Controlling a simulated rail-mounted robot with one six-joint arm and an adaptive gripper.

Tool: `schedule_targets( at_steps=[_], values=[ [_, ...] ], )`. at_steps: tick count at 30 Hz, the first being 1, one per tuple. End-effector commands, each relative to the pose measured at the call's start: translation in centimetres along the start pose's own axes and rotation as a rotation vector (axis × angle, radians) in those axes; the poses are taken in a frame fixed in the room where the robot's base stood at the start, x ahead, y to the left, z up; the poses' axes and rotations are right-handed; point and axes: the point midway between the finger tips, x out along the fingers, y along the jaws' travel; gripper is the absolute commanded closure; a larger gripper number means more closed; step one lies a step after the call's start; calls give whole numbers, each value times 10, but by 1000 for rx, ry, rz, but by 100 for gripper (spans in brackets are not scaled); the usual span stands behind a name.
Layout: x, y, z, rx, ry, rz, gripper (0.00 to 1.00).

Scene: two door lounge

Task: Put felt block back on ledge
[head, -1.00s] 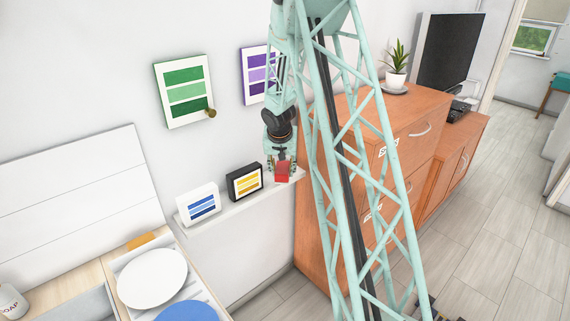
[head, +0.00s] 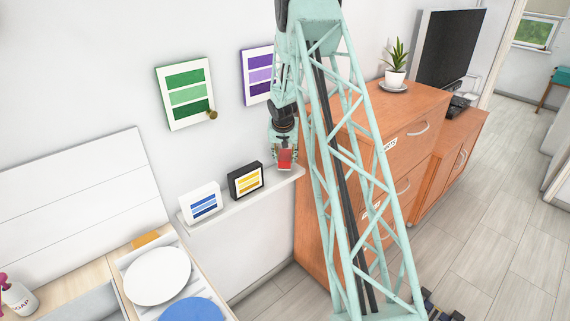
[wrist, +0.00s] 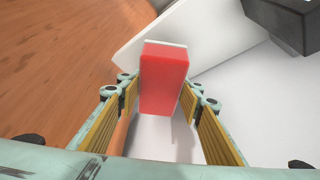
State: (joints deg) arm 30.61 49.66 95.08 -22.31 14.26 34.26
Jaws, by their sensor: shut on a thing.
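The red felt block (head: 285,158) is held between the fingers of my gripper (head: 284,154), near the right end of the white ledge (head: 232,208). In the wrist view the block (wrist: 164,82) stands out between the yellow-padded fingers, with a pale strip at its far end. The ledge (wrist: 185,28) shows behind that end. I cannot tell whether the block touches the ledge. The fingers hide part of the block's sides.
A black-framed yellow-striped card (head: 246,181) and a white blue-striped card (head: 201,203) stand on the ledge to the left. The orange wooden cabinet (head: 312,215) is close on the right. Green (head: 185,92) and purple (head: 257,76) pictures hang on the wall above.

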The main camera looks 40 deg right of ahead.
Motion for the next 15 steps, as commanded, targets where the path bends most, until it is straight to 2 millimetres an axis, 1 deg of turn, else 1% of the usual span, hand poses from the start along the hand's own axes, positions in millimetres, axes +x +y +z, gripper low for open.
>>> schedule_targets(
  at_steps=[9,15],
  values=[
    [1,0,0,-1,0,0,75],
    [12,0,6,-2,-2,1,75]
  ],
)
